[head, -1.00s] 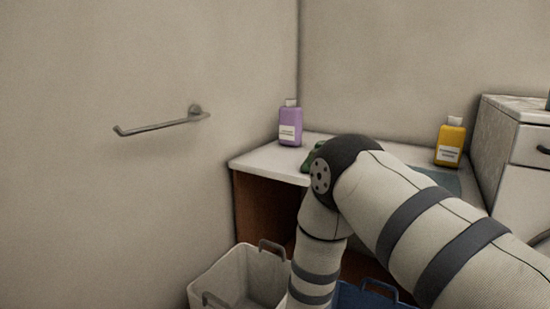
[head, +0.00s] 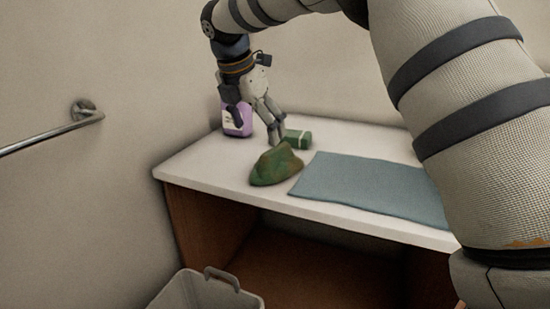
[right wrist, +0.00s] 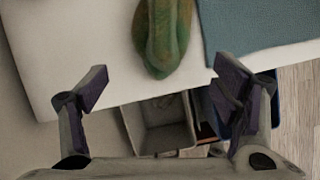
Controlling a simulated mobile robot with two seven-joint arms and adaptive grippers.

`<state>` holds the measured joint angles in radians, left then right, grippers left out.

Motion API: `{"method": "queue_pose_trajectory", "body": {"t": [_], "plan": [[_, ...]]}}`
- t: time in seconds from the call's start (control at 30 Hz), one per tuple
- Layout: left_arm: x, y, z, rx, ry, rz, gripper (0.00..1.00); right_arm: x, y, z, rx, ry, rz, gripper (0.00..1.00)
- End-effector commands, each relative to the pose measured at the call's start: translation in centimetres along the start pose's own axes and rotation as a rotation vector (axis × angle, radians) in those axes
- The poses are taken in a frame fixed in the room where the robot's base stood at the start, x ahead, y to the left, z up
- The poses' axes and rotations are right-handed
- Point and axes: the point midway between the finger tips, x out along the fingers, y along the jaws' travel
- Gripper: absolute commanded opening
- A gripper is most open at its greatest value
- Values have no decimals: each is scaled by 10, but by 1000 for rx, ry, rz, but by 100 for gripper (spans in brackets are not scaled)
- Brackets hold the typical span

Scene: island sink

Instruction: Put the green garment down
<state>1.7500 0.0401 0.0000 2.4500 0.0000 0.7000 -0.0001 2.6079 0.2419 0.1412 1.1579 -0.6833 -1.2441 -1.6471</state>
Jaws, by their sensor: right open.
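The green garment (head: 275,165), a crumpled green cloth with brownish patches, lies in a small heap on the white counter (head: 200,172) near its front edge. It also shows in the right wrist view (right wrist: 165,38) at the top centre. My right gripper (head: 258,130) is just above and behind the garment in the head view, pointing down. In the right wrist view its fingers (right wrist: 165,88) are spread wide with nothing between them, and the garment lies apart from them. My left gripper is not in view.
A purple bottle (head: 238,122) stands close behind my right gripper. A green box-like item (head: 298,139) and a flat blue-grey cloth (head: 365,187) lie on the counter. A pale basket (head: 205,292) stands below, with a blue basket (right wrist: 224,112) beside it. A rail is on the left wall.

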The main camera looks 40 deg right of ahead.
Motion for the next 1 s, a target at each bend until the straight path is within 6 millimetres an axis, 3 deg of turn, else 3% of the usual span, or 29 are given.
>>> {"method": "queue_pose_trajectory", "body": {"t": [0.13, 0.37, 0.6, 0.8, 1.0], "plan": [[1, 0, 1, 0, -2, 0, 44, 37, -1, -1, 0, 3, -7, 81], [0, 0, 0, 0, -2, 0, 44, 62, 0, 0, 1, 2, -3, 81], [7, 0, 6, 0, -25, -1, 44, 107, 0, 0, -1, 4, -9, 81], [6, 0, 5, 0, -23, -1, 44, 106, 1, 1, 0, 1, -2, 81], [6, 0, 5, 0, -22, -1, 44, 106, 0, 2, 1, 1, -1, 36]]}}
